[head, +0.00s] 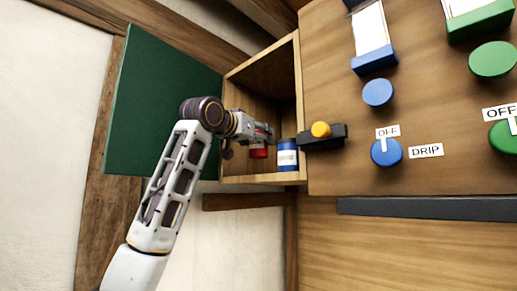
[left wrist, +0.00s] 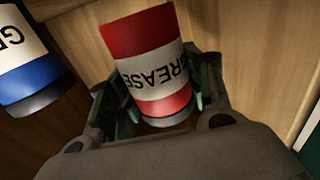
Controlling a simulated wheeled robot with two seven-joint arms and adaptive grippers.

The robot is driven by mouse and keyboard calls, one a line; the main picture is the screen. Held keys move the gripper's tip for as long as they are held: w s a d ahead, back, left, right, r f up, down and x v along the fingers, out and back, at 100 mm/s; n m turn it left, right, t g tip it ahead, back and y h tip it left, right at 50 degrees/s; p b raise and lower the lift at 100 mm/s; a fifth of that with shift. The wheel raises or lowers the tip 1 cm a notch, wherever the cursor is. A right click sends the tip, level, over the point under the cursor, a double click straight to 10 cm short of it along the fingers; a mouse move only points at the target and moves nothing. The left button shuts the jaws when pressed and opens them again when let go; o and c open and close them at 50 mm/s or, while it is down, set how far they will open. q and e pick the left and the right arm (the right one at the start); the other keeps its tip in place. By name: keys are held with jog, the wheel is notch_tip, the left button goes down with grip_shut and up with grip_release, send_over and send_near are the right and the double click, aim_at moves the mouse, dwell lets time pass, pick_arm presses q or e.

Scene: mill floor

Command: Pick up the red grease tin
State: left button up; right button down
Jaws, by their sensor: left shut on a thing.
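The red grease tin (head: 258,151) is inside the small open wall cabinet, partly hidden by my left gripper (head: 262,134). In the left wrist view the tin (left wrist: 143,40) is red with a white band reading GREASE. It sits between the two fingers of my left gripper (left wrist: 155,106), which are shut on its sides. The tin looks tilted in that view. I cannot tell whether its base touches the cabinet floor. My right gripper is not in view.
A blue tin with a white label (head: 287,157) stands close to the right of the red one. The cabinet (head: 240,179) has its green door (head: 150,105) swung open to the left. A dark block with an orange knob (head: 321,130) is at the cabinet's right edge.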

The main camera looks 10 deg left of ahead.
pick_arm(q)
jog(key=shift+r, duration=2.25)
